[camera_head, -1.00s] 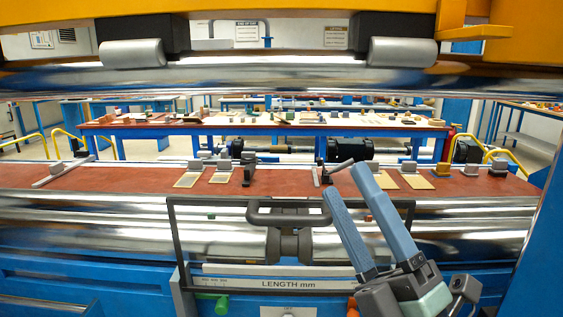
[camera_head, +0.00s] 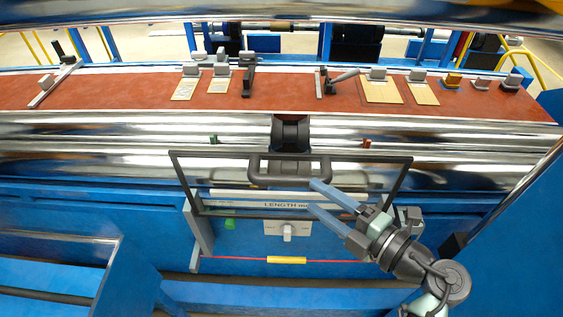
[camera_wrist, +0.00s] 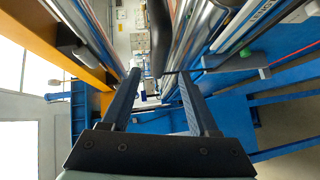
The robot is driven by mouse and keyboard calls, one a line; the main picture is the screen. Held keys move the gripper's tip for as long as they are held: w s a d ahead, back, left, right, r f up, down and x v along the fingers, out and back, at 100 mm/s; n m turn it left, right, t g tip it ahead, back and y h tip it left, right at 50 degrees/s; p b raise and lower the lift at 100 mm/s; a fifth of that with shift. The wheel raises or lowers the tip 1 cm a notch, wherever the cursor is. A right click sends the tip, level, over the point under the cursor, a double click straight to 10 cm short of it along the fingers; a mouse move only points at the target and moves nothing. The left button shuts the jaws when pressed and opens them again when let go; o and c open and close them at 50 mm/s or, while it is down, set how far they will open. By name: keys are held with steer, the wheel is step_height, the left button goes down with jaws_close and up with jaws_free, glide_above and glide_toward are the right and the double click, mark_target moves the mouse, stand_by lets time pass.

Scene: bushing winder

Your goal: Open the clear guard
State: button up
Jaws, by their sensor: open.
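The clear guard is a see-through panel in a thin dark frame (camera_head: 391,181), on the front of the machine in the head view. It looks lowered over the "LENGTH mm" strip. Its dark U-shaped handle (camera_head: 290,183) is at the top middle of the panel. My gripper (camera_head: 314,196) comes in from the lower right, its two blue fingers pointing left. The fingertips overlap the handle's lower right end in the head view; I cannot tell whether they touch it. In the wrist view the gripper (camera_wrist: 158,72) is open, with a dark bar, likely the handle, ahead between the fingers.
Polished rollers (camera_head: 80,150) run across the machine behind the guard. A red-brown table (camera_head: 130,92) with small parts lies beyond. Below the guard are a knob (camera_head: 288,232), a green button (camera_head: 230,224) and a red line with a yellow sleeve (camera_head: 286,260). A blue panel stands at the right.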

steer(key=p+x, duration=0.2)
steer(key=x, duration=0.8)
steer(key=shift+w+a, duration=0.25)
steer(key=shift+w, duration=0.05)
jaws_close()
stand_by(0.9)
